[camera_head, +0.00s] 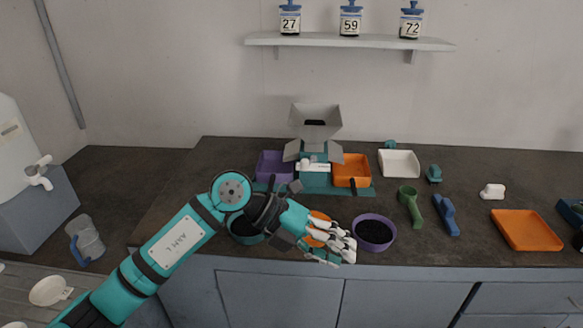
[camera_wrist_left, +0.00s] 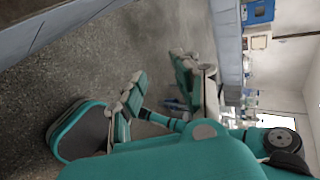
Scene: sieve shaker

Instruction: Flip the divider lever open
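The divider (camera_head: 314,178) stands at the back middle of the counter, with a grey hopper (camera_head: 316,122) on top and a teal body. A small white part (camera_head: 314,166) lies across its front below the hopper; I cannot tell if this is the lever. My left gripper (camera_head: 338,244) is over the counter's front edge, well in front of the divider and apart from it. Its white fingers overlap an orange bowl (camera_head: 319,215) behind them; their opening is unclear. In the left wrist view, teal and white parts show, but not the divider. My right gripper is not recognisable.
Purple (camera_head: 273,165) and orange (camera_head: 351,170) bins flank the divider. A dark-filled purple bowl (camera_head: 374,232), green scoop (camera_head: 411,204) and blue brush-like tool (camera_head: 446,214) lie right of my gripper. A teal bowl (camera_head: 246,236) is partly behind my arm. An orange tray (camera_head: 526,230) lies far right.

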